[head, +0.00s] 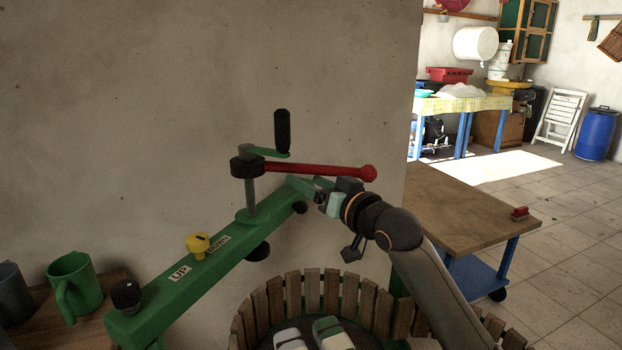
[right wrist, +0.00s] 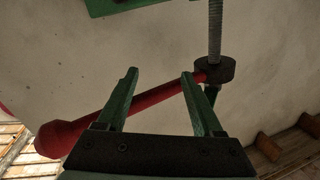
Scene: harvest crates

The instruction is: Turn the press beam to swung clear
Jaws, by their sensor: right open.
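The green press beam (head: 205,268) runs from lower left to upper right in the head view, with UP and DOWN labels and a yellow knob (head: 197,244) on it. A screw (head: 251,195) stands upright through it, topped by a black hub, a red bar (head: 315,170) and a green crank with a black grip (head: 282,131). My right gripper (head: 322,197) is open near the beam's far end, below the red bar. In the right wrist view its fingers (right wrist: 160,95) stand apart, and the red bar (right wrist: 130,108) crosses behind them; contact cannot be told. My left gripper is not in view.
A slatted wooden basket (head: 275,300) stands below the beam, with white and green items inside. Green (head: 75,285) and dark (head: 13,293) mugs stand at the left. A wooden-topped table (head: 455,207) with a red object (head: 519,213) stands at the right. The wall is close behind.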

